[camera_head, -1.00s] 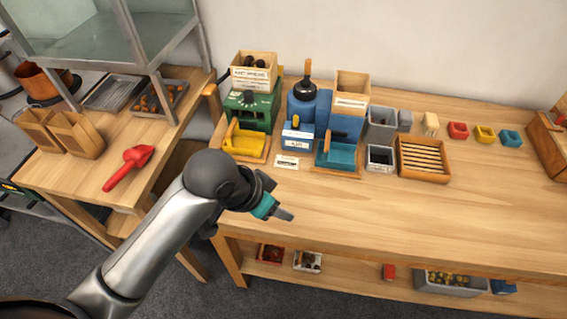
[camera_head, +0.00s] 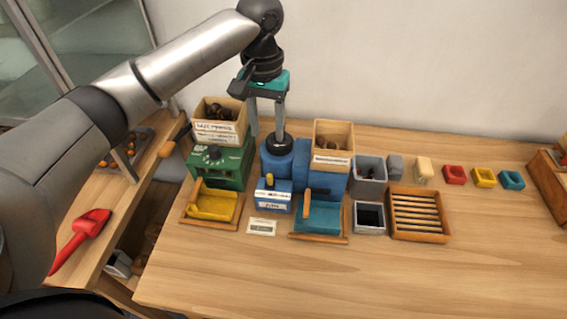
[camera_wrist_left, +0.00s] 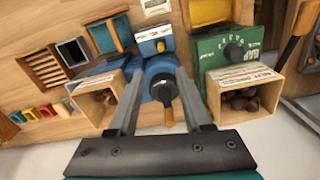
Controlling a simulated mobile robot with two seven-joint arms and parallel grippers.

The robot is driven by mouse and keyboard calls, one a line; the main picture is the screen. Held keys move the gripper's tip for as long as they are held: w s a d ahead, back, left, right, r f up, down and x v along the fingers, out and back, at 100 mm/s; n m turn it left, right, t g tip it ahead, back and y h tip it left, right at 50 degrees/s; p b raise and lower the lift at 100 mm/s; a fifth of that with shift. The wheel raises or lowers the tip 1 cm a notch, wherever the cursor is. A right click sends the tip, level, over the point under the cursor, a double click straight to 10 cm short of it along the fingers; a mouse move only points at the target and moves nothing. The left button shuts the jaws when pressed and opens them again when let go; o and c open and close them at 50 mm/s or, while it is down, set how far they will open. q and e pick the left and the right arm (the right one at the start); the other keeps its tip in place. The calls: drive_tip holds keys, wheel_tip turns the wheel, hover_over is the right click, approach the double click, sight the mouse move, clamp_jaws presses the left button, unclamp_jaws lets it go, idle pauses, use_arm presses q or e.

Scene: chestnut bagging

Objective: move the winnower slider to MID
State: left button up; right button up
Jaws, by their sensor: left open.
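The winnower is the blue machine (camera_head: 277,160) near the back of the table, with a black round top part. On its front is a blue box (camera_head: 272,197) with a small yellow slider knob (camera_head: 269,181), which also shows in the left wrist view (camera_wrist_left: 160,46). I cannot read the slider's position marks. My left gripper (camera_head: 267,131) is open above and behind the winnower, fingers pointing down. In the left wrist view, the black part with a wooden handle (camera_wrist_left: 168,115) shows between the fingers (camera_wrist_left: 158,78). The gripper appears apart from the slider. My right gripper is out of view.
A green machine (camera_head: 220,163) with a wooden bin stands left of the winnower. A wooden bin (camera_head: 333,140) tops its right side. Yellow (camera_head: 212,204) and teal (camera_head: 318,216) trays sit in front. Grey bins and a slatted crate (camera_head: 418,213) stand right. The table front is clear.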

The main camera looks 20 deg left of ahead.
sight(270, 174)
use_arm(q)
wheel_tip(270, 174, down, 15)
drive_tip(key=shift+r+b, duration=0.1)
drive_tip(key=shift+b, duration=1)
drive_tip(key=shift+c, duration=0.2)
clamp_jaws()
idle(0.6)
